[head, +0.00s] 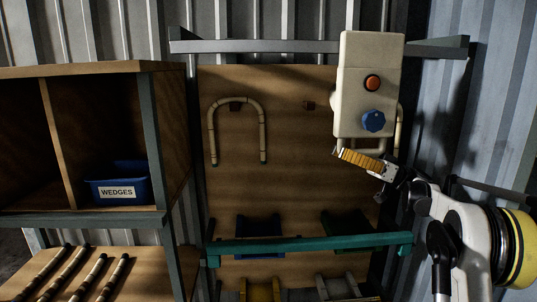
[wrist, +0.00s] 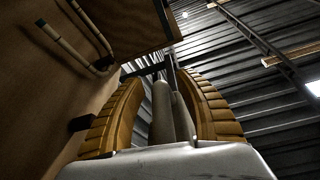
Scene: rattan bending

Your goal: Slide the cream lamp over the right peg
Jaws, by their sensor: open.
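A cream box (head: 352,95) with an orange button and a blue knob hangs in front of the upper right of the wooden board. It is the only large cream thing; I cannot make out a lamp shade on it. A pale tube shows below and beside it. My gripper (head: 345,156) is just below the box, open, pointing left. In the wrist view its yellow ribbed fingers (wrist: 165,110) stand apart with pale grey rods between them; I cannot tell whether they touch. A small dark peg (head: 308,105) sticks out left of the box. Anything behind the box is hidden.
A bent rattan hoop (head: 236,101) hangs on the board's left; it also shows in the wrist view (wrist: 62,43). A teal rail (head: 310,243) crosses below. A shelf with a blue WEDGES bin (head: 118,190) stands left. Between hoop and box the board is mostly clear.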

